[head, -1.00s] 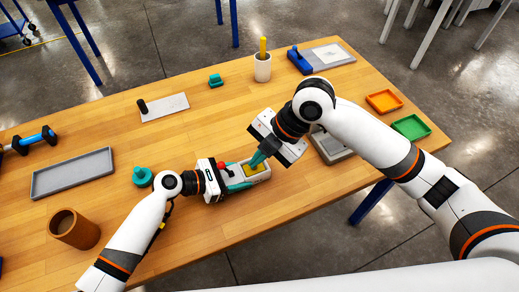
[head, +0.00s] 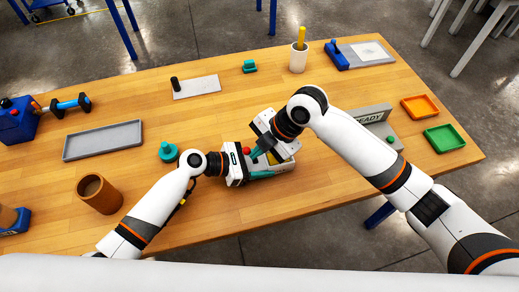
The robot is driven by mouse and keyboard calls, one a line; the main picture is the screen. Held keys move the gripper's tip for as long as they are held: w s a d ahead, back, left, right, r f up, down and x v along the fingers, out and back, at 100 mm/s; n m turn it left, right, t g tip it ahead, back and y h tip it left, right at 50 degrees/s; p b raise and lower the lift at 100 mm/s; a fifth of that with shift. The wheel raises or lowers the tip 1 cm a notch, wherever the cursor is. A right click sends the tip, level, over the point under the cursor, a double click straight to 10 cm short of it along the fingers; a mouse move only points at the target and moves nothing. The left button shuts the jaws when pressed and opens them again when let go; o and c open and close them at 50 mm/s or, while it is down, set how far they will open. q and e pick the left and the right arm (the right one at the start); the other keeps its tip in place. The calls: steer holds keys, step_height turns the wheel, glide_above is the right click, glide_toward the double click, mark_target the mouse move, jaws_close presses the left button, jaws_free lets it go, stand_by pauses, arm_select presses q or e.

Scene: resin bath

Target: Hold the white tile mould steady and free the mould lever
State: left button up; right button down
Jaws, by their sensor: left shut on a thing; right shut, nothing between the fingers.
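The white tile mould (head: 284,168) lies on the wooden table, partly hidden by my grippers. A red knob (head: 247,150), seemingly the end of the mould lever, stands at its left end. My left gripper (head: 262,174) is shut on the mould from the left, its teal fingers along the near side. My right gripper (head: 255,153) is shut and empty, reaching down from the upper right over the mould. Its teal tips are just right of the red knob; I cannot tell whether they touch. The lever's shaft is hidden.
A grey stand with a READY sign (head: 372,114) is to the right, partly behind my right arm. Green (head: 445,138) and orange (head: 420,106) trays lie beyond it. A teal knobbed piece (head: 168,152) and a brown cup (head: 99,194) stand left.

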steer(key=shift+w+a+h, duration=0.1)
steer(key=shift+a+h, duration=0.4)
steer(key=shift+a, duration=0.2)
steer(key=shift+a+f, duration=0.1)
steer(key=shift+a, duration=0.25)
steer(key=shift+d, duration=0.1)
